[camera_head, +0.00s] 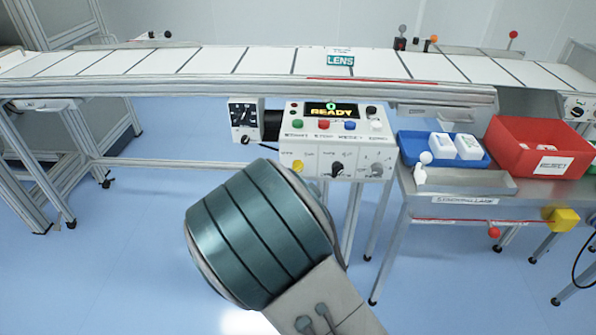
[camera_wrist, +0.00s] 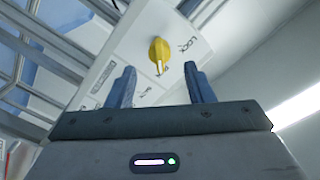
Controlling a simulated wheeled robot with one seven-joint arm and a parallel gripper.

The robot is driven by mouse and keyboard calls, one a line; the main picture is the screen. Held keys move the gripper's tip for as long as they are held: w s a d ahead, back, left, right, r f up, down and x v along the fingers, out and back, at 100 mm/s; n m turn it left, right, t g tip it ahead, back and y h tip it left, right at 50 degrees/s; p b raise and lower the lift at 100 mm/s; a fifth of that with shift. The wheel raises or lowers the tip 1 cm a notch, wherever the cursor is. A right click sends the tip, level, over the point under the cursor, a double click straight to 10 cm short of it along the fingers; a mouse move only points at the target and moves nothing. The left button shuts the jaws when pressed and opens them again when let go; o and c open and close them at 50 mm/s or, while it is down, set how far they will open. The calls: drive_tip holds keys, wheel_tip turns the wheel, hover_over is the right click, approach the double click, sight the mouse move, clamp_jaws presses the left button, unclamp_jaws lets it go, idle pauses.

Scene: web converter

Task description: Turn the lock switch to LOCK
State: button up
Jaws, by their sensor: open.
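The lock switch is a yellow knob (camera_wrist: 158,48) on a pale panel face (camera_wrist: 118,62) in the wrist view. A white mark on its lower end points down towards my gripper, not at the LOCK lettering (camera_wrist: 187,45) to its right. My gripper (camera_wrist: 160,68) is open, with one blue-grey finger on each side below the knob. The knob shows ahead, between the finger lines; I cannot tell any contact. In the head view a yellow knob (camera_head: 298,166) sits at the lower left of the control box (camera_head: 318,146). My arm hides my gripper there.
A conveyor (camera_head: 230,62) runs behind the control box. A black-faced dial box (camera_head: 243,122) stands left of it. Right, a side table (camera_head: 410,225) bears a blue tray (camera_head: 411,146) with white parts and a red bin (camera_head: 530,133). Blue floor is open at left.

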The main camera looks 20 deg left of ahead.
sight(298, 168)
drive_tip(key=x, duration=0.5)
drive_tip(key=shift+w+a, duration=0.15)
drive_tip(key=shift+w, duration=0.2)
drive_tip(key=c, duration=1)
